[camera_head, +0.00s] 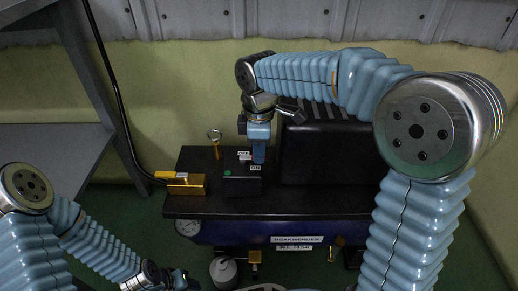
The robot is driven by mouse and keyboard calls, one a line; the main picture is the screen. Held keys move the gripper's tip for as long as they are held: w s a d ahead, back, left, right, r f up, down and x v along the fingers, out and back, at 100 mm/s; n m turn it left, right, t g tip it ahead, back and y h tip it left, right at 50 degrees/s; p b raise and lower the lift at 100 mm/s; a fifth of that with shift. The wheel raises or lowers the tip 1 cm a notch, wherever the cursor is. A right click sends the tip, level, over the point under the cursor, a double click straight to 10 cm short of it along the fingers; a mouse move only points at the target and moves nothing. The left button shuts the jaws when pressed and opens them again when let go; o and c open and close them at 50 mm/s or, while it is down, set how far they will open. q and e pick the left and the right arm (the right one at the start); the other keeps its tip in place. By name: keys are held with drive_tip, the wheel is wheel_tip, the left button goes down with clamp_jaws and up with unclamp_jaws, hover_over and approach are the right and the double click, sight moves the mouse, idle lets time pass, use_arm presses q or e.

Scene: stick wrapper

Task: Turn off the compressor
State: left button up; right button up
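The compressor has a black top plate (205,207) over a dark blue tank (240,233) with a white lettered label (297,239). A small black switch box (240,185) with a green dot stands on the plate, and small white labels (254,167) show near its top. My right gripper (259,158) points down at the back right of this box, at or very near the labels. Its blue finger part looks like one block, so its opening is unclear, and it hides part of the switch area. My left gripper (182,281) is low at the bottom left, away from the box; its fingers are dark and unclear.
A large black housing (325,155) stands right of the switch box. A brass fitting (187,184) with a black hose (112,85) and a ring-topped brass valve (216,143) stand left. A grey shelf (50,145) is at the left, and a yellowish wall is behind.

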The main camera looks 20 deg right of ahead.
sight(242, 174)
clamp_jaws()
drive_tip(key=shift+s+a+r+m+p, duration=0.15)
drive_tip(key=shift+s+m+p, duration=0.3)
drive_tip(key=shift+m+p, duration=0.65)
drive_tip(key=m, duration=0.1)
drive_tip(key=m+p, duration=0.1)
drive_tip(key=m, duration=0.1)
drive_tip(key=shift+s+a, duration=0.3)
drive_tip(key=shift+s, duration=0.05)
drive_tip(key=m, duration=0.1)
drive_tip(key=m+p, duration=0.1)
drive_tip(key=shift+s+a+m+p, duration=0.3)
drive_tip(key=shift+s+a, duration=0.05)
drive_tip(key=m, duration=0.1)
drive_tip(key=a+m+p, duration=0.1)
drive_tip(key=m, duration=0.1)
drive_tip(key=m+p, duration=0.1)
drive_tip(key=m, duration=0.1)
drive_tip(key=shift+s+a, duration=0.3)
drive_tip(key=shift+a, duration=0.1)
drive_tip(key=shift+a+m+p, duration=0.35)
drive_tip(key=shift+a+m, duration=0.05)
drive_tip(key=shift+m, duration=0.85)
drive_tip(key=shift+a+m+p, duration=0.35)
drive_tip(key=shift+a+m, duration=0.05)
drive_tip(key=shift+m, duration=0.85)
drive_tip(key=shift+w, duration=0.1)
